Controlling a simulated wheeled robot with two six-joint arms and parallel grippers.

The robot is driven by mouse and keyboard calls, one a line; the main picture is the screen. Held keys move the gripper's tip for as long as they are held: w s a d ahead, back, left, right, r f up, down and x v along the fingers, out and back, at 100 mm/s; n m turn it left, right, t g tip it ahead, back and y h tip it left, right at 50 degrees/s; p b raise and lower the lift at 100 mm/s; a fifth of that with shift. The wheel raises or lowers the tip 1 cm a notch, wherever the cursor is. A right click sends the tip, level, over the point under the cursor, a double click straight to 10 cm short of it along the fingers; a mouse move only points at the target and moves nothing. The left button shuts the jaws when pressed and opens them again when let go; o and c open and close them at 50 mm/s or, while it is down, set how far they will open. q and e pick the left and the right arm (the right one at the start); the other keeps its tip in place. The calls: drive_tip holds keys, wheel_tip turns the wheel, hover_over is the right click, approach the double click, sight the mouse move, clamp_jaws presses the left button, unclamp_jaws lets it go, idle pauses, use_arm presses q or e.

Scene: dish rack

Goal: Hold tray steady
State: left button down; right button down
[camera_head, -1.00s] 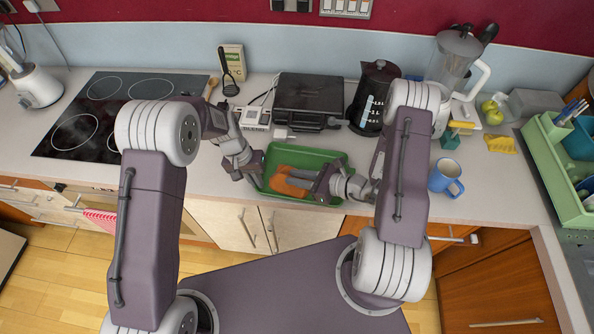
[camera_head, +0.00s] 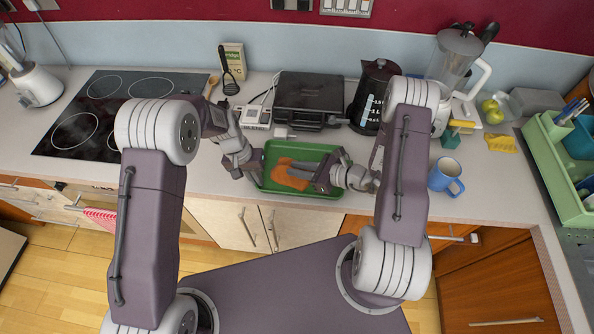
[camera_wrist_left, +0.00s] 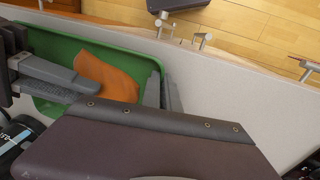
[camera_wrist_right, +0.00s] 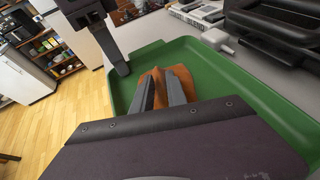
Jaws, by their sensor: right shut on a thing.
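The green tray (camera_head: 335,152) lies on the counter, with an orange cloth (camera_head: 284,170) bunched inside it. My left gripper (camera_head: 258,178) is at the tray's left end. In the left wrist view, its fingers (camera_wrist_left: 163,92) straddle or sit beside the tray's rim (camera_wrist_left: 153,66); my own arm cover hides part of them, so their grip is unclear. My right gripper (camera_head: 305,172) reaches into the tray from the right and is shut on the cloth. In the right wrist view, the cloth (camera_wrist_right: 180,76) shows between and behind its fingers (camera_wrist_right: 160,92).
A blue mug (camera_head: 445,177) is to the right, the black hob (camera_head: 100,115) to the left. The counter's front edge runs close to the tray.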

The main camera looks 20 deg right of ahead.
use_arm(q)
drive_tip(key=shift+s, duration=0.1)
use_arm(e)
drive_tip(key=shift+r, duration=3)
drive_tip(key=shift+r, duration=1.5)
use_arm(q)
drive_tip(key=c, duration=1.5)
unclamp_jaws()
drive_tip(key=shift+c, duration=0.2)
wheel_tip(320, 180, up, 12)
drive_tip(key=w+a, duration=0.1)
drive_tip(key=a, duration=0.1)
drive_tip(key=shift+f, duration=0.15)
